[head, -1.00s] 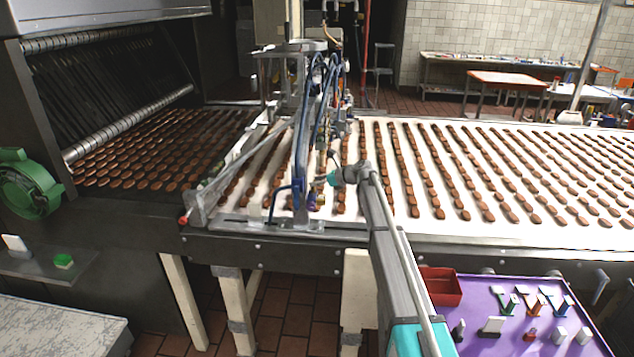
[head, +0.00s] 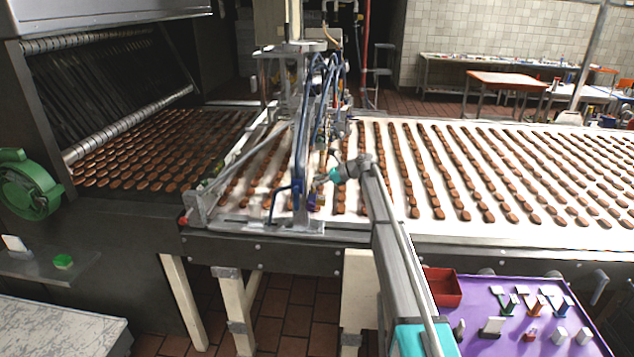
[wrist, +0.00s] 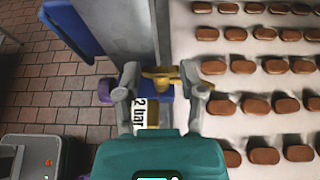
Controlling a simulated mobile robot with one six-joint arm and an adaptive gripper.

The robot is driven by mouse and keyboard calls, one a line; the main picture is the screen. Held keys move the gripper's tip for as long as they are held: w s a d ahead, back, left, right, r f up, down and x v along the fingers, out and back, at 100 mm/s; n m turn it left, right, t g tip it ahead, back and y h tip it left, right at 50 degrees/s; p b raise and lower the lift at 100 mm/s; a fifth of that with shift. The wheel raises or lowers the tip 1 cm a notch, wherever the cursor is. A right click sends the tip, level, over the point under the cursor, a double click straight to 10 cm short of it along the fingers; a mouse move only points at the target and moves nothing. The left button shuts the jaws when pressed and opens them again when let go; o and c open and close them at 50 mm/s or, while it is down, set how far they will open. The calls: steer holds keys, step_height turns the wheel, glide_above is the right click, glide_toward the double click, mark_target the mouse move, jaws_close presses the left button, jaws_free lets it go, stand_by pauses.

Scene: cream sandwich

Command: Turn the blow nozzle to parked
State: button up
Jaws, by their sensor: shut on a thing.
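The blow nozzle appears to be the small blue piece with a brass top (wrist: 160,75), seen in the wrist view beside the conveyor's near edge. My gripper (wrist: 160,82) has one finger on each side of it and is shut on it. A white label with dark print sits just below the blue part. In the head view my gripper (head: 326,178) is at the near end of the depositor frame (head: 298,150). The nozzle is too small and covered there to read its angle.
Rows of brown biscuits lie on the white conveyor (head: 470,228) to the right. A blue handle (head: 285,190) and hoses are close to my gripper. A purple table (head: 480,292) with a red bin (head: 443,287) and small parts stands at the front right.

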steer(key=o, duration=1.1)
steer(key=shift+o, duration=0.2)
steer(key=shift+s+m+t, duration=0.15)
steer(key=shift+m+t, duration=0.25)
steer(key=shift+t, duration=0.1)
